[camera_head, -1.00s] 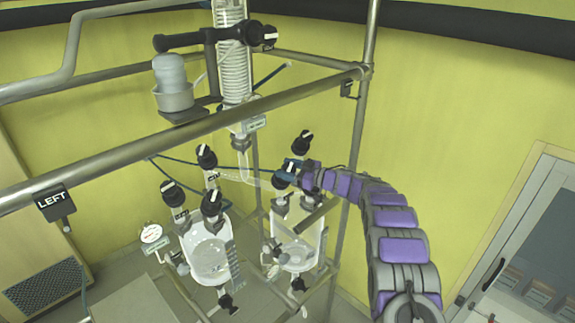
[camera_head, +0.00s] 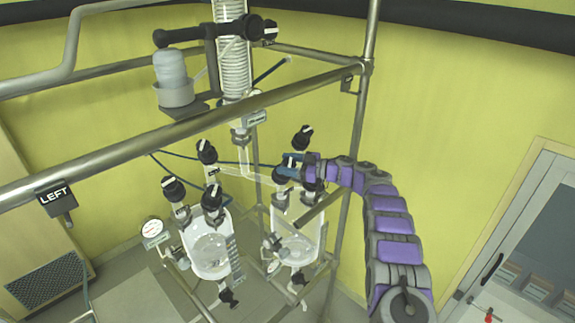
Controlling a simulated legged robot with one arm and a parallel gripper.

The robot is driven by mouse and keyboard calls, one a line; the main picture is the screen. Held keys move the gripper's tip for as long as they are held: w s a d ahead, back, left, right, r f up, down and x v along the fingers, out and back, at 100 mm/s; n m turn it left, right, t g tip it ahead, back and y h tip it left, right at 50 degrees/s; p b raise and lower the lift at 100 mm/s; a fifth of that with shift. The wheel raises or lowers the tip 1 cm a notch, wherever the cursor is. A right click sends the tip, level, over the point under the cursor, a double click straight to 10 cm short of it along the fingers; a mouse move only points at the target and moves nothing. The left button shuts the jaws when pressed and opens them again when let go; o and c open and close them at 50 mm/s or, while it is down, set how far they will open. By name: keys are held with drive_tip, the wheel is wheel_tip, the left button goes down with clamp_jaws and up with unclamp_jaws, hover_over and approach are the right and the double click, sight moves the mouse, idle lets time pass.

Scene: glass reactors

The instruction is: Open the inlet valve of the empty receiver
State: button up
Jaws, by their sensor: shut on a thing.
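Two glass receivers hang low in the metal frame: the left receiver (camera_head: 209,252) and the right receiver (camera_head: 300,248). Each has black knobs with white marks above it. I cannot tell clearly which receiver is empty. My gripper (camera_head: 289,170), with blue fingers at the end of my purple and grey arm, is above the right receiver. It is shut on a black valve knob (camera_head: 280,177) there, which the fingers partly hide. Another black knob (camera_head: 303,137) stands just above and behind the gripper. Knobs (camera_head: 206,151) and (camera_head: 172,188) stand over the left receiver.
A thick metal rail (camera_head: 120,142) crosses in front, with a LEFT sign (camera_head: 55,196) hanging from it. A coiled glass condenser (camera_head: 233,75) stands above. An upright post (camera_head: 357,180) is close behind my arm. Yellow wall space is free to the right.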

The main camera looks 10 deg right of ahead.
drive_tip(key=shift+d, duration=0.1)
drive_tip(key=o, duration=1)
drive_tip(key=shift+w+d, duration=0.1)
drive_tip(key=shift+c, duration=0.2)
drive_tip(key=f+b+v, duration=0.1)
drive_tip(key=b+v, duration=0.2)
drive_tip(key=v, duration=1.4)
drive_tip(key=shift+d+r, duration=0.2)
drive_tip(key=shift+r, duration=0.3)
